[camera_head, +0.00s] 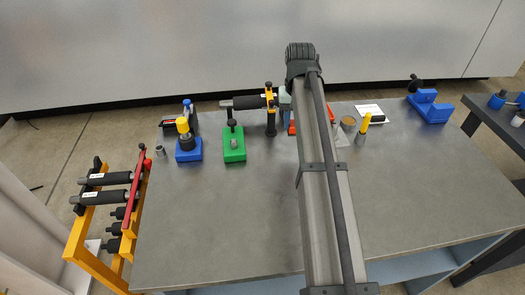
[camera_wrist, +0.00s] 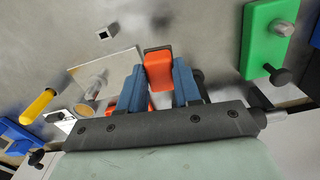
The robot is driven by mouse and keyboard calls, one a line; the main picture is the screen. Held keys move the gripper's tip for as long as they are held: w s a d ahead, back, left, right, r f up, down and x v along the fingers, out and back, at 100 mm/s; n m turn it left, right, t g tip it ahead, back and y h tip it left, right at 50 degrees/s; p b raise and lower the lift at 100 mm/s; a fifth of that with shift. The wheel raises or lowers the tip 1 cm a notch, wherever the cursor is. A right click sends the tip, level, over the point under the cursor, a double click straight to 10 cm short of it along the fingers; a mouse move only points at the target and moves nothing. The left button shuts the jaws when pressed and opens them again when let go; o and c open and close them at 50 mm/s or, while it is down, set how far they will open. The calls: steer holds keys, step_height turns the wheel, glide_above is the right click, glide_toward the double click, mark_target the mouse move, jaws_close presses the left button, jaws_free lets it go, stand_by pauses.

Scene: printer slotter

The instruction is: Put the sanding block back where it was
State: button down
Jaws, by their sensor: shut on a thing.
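The sanding block, which I take to be the orange-red block (camera_wrist: 158,62), shows in the wrist view between the two blue fingers of my gripper (camera_wrist: 158,80). The gripper is shut on it, with its far end sticking out past the fingertips. A blurred dark shadow lies on the grey table beyond it, but the gap to the table is hard to judge. In the head view my arm hides the gripper and most of the block. Orange-red patches show on both sides of the arm; I cannot tell whether they are block or gripper. No marked place for the block is clear.
The green fixture (camera_head: 234,150) and blue fixture (camera_head: 188,152) stand left of my arm on the table (camera_head: 240,220). A yellow roller rack (camera_head: 85,255) stands left. The front table is clear.

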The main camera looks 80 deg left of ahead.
steer(key=s+a+r+n, duration=0.1)
steer(key=s+a, duration=0.1)
steer(key=s, duration=0.7)
steer(key=shift+f, duration=4.95)
steer(key=shift+f, duration=0.1)
steer(key=c, duration=0.8)
jaws_free()
step_height(320, 180, up, 12)
steer(key=shift+r, duration=0.1)
